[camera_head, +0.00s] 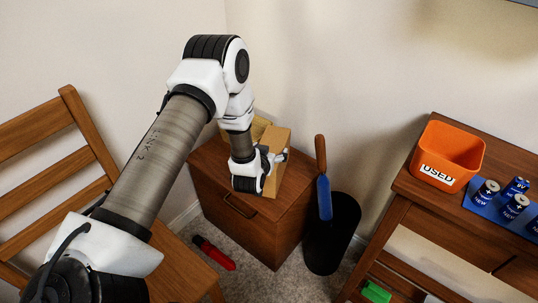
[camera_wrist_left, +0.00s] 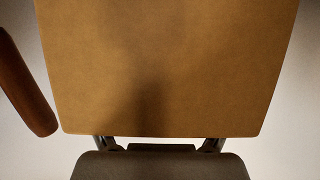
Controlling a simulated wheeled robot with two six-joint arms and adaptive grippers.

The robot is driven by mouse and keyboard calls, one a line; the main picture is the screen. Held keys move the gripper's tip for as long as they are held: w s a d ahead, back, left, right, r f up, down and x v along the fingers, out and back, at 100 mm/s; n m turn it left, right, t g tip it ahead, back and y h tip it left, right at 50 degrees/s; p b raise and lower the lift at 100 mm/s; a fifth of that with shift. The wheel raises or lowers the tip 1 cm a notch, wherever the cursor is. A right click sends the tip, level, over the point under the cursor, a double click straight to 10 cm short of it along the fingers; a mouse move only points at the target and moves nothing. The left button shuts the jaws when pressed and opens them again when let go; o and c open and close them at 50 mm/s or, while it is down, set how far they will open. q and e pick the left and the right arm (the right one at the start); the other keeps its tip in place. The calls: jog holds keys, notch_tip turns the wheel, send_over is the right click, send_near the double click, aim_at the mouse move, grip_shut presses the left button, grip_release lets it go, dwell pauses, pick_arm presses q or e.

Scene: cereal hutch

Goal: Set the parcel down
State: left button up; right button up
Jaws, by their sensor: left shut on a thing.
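The parcel (camera_head: 277,177), a tan cardboard box, is at the top of the small wooden cabinet (camera_head: 288,215). My left gripper (camera_head: 272,160) is shut on it, and my wrist hides part of it. I cannot tell whether the parcel's underside touches the cabinet top. In the left wrist view the parcel (camera_wrist_left: 165,65) fills most of the picture, just beyond the gripper (camera_wrist_left: 160,146). My right gripper is not in view.
Another tan piece (camera_head: 258,128) shows behind my wrist. A blue tool with a wooden handle (camera_head: 320,153) stands in a black bin (camera_head: 330,240) beside the cabinet. A wooden chair (camera_head: 50,135) is left.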

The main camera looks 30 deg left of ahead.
pick_arm(q)
jog(key=shift+w+f, duration=0.1)
jog(key=shift+f, duration=0.35)
jog(key=o, duration=1.6)
jog(key=shift+f, duration=0.15)
